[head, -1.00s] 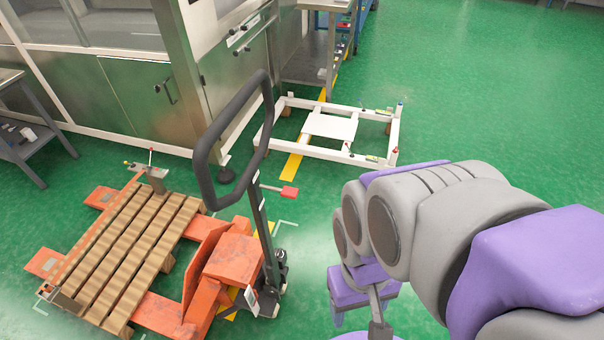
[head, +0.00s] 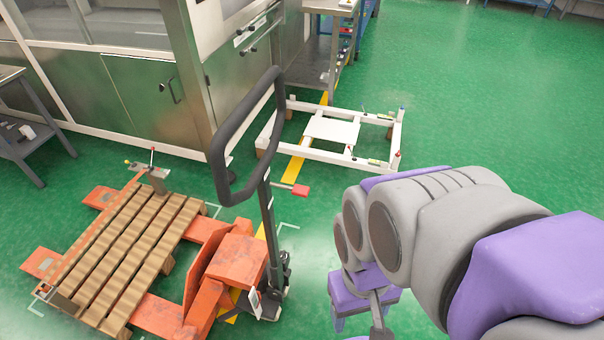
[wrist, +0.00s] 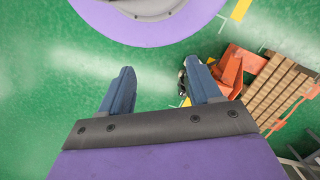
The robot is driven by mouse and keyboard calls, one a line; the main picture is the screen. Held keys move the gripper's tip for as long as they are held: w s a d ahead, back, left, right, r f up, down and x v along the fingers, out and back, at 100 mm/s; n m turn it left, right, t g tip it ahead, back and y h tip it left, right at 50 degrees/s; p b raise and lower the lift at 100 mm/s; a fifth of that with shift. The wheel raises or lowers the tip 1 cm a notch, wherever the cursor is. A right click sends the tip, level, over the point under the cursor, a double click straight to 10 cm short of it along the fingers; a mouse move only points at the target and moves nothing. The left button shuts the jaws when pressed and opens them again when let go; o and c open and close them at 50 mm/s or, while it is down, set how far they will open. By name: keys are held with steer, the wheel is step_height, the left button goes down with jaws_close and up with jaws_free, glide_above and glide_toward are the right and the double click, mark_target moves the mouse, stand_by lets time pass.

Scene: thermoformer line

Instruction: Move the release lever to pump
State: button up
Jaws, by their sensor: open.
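The pallet jack has a dark loop handle (head: 220,150) on an upright dark column (head: 268,225). A lever with a red paddle (head: 301,190) sticks out to the right from the column, below the loop; it looks like the release lever. Its setting marks cannot be read. My gripper (wrist: 160,80) is open and empty in the wrist view, its two blue fingers apart over the green floor. In the head view my arm is at the right, apart from the lever, and the fingertips cannot be made out.
The orange jack body (head: 238,260) carries a wooden slatted pallet (head: 125,250) at the lower left. A steel machine (head: 150,95) stands behind. A low white frame (head: 330,128) lies beyond the handle. Green floor is open at the right.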

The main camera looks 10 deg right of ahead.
steer(key=shift+a, duration=0.75)
steer(key=shift+d, duration=0.75)
steer(key=shift+c, duration=0.3)
steer(key=w+a+m+g+y+p, duration=0.3)
steer(key=w+a+m+y+p, duration=0.15)
steer(key=w, duration=0.25)
steer(key=m+t+y+p, duration=0.7)
steer(key=m+t+y, duration=0.55)
steer(key=m, duration=0.75)
glide_toward(298, 189)
steer(key=shift+n+t+h, duration=0.25)
steer(key=shift+t+h, duration=0.4)
steer(key=shift+h, duration=0.05)
steer(key=x, duration=1)
steer(key=shift+s+a+r, duration=0.1)
steer(key=shift+a, duration=0.4)
